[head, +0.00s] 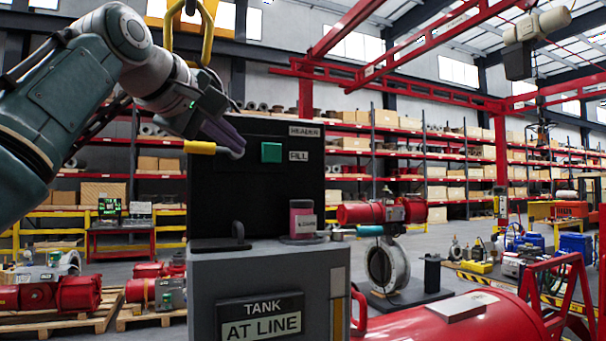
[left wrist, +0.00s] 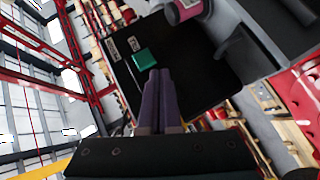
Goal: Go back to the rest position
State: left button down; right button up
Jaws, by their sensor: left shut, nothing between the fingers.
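My left gripper (head: 236,143) is raised at the upper left of the head view, at the left edge of the black panel. Its purple fingers are shut and empty. In the left wrist view the fingers (left wrist: 160,74) lie together, with their tips over the panel just below the green button in the picture. I cannot tell whether they touch the panel. The black panel (head: 225,205) carries a green button (head: 271,152) labelled FILL, which also shows in the left wrist view (left wrist: 145,59). My right gripper is not in view.
A grey cabinet (head: 255,270) marked TANK AT LINE stands under the panel, with a pink jar (head: 302,220) on top. A yellow-handled lever (head: 199,147) is close to my left fingers. A red actuator (head: 375,213) on a valve and a red tank (head: 450,318) are to the right.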

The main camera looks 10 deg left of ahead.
pick_arm(q)
jog(key=s+f+m+g+y+p, duration=0.1)
jog(key=s+f+m+g, duration=0.1)
jog(key=s+f, duration=0.35)
jog(key=s+d+f+m+g+p, duration=0.1)
jog(key=s+f+m+p, duration=0.15)
jog(key=f, duration=0.65)
jog(key=s+f+m+g+y+p, duration=0.1)
jog(key=s+f+m+g, duration=0.1)
jog(key=s+f, duration=0.45)
jog(key=s+d+f+m+g+p, duration=0.1)
jog(key=s+f+m, duration=0.3)
jog(key=s, duration=0.8)
jog(key=s+f+m+g+p, duration=0.2)
jog(key=s+f+m+g, duration=0.2)
jog(key=s, duration=0.9)
jog(key=shift+s+d+f+g, duration=0.2)
jog(key=shift+d+f+g, duration=0.15)
jog(key=shift+f, duration=0.55)
